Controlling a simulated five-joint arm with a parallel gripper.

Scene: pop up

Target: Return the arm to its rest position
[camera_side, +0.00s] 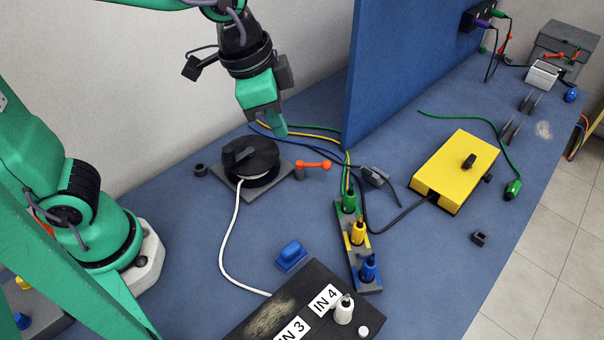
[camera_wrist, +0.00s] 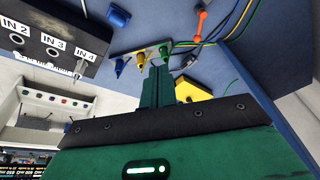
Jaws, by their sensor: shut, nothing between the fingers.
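My gripper (camera_side: 279,124) is at the end of my green and black arm in the side view. It hangs in the air over the bench, by the black round reel (camera_side: 252,160) and left of the blue upright panel. Its green fingers are together with nothing between them. In the wrist view my gripper (camera_wrist: 159,70) shows as two green fingers side by side, pointing away from the camera. Behind the fingertips in that view is the grey strip with blue, yellow and green plugs (camera_wrist: 141,58).
The blue panel (camera_side: 405,70) stands upright right of my gripper. On the blue bench are an orange lever (camera_side: 313,165), a yellow box (camera_side: 456,170), the plug strip (camera_side: 371,286), a blue block (camera_side: 291,254) and a black box marked IN 3 and IN 4 (camera_side: 290,310). Several cables cross the bench.

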